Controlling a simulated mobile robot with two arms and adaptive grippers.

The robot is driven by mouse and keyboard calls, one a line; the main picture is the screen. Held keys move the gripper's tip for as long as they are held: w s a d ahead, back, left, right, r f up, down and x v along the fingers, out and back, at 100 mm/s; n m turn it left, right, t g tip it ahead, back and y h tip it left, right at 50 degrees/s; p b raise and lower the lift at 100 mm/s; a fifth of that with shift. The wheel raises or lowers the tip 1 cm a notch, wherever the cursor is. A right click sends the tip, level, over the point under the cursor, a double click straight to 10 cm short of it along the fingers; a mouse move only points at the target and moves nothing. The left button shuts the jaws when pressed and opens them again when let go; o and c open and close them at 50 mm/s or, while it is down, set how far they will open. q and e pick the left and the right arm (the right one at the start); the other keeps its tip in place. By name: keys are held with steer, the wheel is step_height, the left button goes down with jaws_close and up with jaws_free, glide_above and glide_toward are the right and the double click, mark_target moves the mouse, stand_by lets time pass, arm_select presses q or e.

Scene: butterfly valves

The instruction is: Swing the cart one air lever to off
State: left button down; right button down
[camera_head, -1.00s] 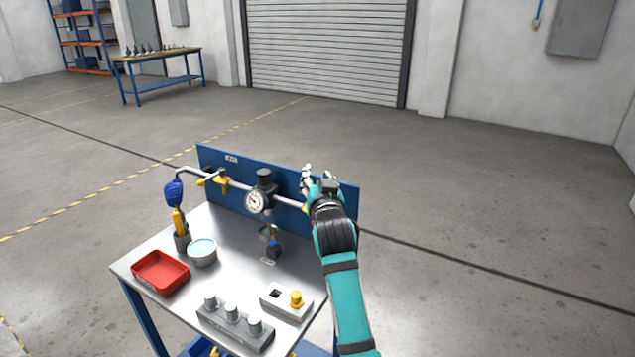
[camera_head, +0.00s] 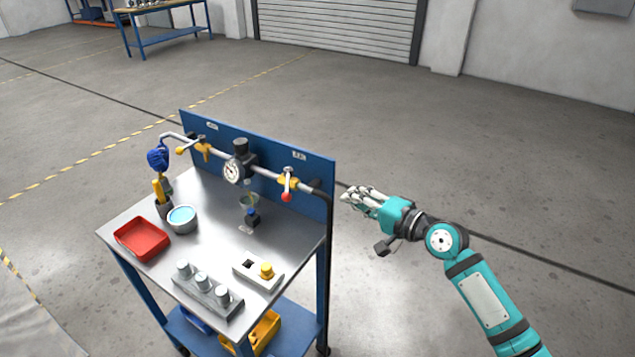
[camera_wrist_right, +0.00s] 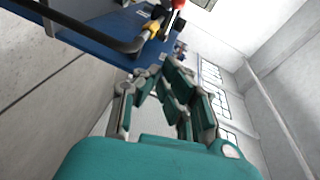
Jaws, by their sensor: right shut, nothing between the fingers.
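A short lever with a red knob (camera_head: 286,196) sits on a yellow valve body (camera_head: 288,183) at the right end of the cart's pipe. The lever stands crosswise to the pipe and the knob hangs below it. A small label (camera_head: 299,156), perhaps reading AIR, is on the blue panel above. The red knob also shows at the top of the right wrist view (camera_wrist_right: 179,4). My right gripper (camera_head: 352,198) is shut and empty, right of the panel and apart from the lever. My left gripper is out of view.
The cart top (camera_head: 215,250) holds a red tray (camera_head: 142,238), a metal bowl (camera_head: 182,219) and fitting blocks. Floor right of the cart is open.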

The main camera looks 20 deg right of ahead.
mark_target(288, 184)
steer(key=s+a+p+x, duration=0.1)
steer(key=p+x, duration=0.3)
steer(key=x, duration=0.8)
steer(key=shift+w+a+f, duration=0.15)
steer(key=shift+a+f, duration=0.1)
steer(key=shift+a, duration=0.8)
steer(key=shift+a, duration=0.1)
